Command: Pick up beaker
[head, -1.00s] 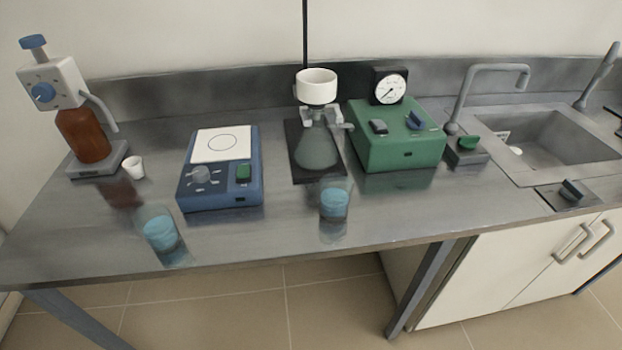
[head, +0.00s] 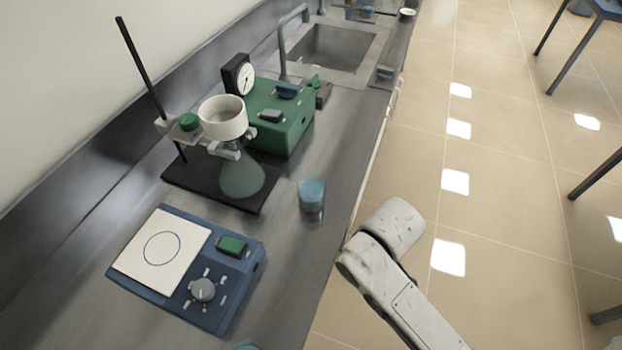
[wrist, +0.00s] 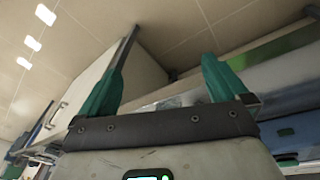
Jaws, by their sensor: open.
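A clear beaker with blue liquid (head: 311,196) stands upright on the bench near its front edge, right of the flask stand. A second blue-filled beaker (head: 245,346) barely shows at the bottom edge of the head view. My gripper (wrist: 158,85) shows in the wrist view with its two green fingers spread wide and nothing between them. In the head view only my white arm shows, over the floor beyond the bench's front edge; the fingers are out of sight there. No beaker can be made out in the wrist view.
A blue hotplate stirrer (head: 205,330) stands at the front left. Behind it are a flask with a white funnel (head: 223,118) on a black-based stand and a green pump box (head: 285,125) with a gauge. A sink (head: 335,47) is farther back. Open tiled floor lies right.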

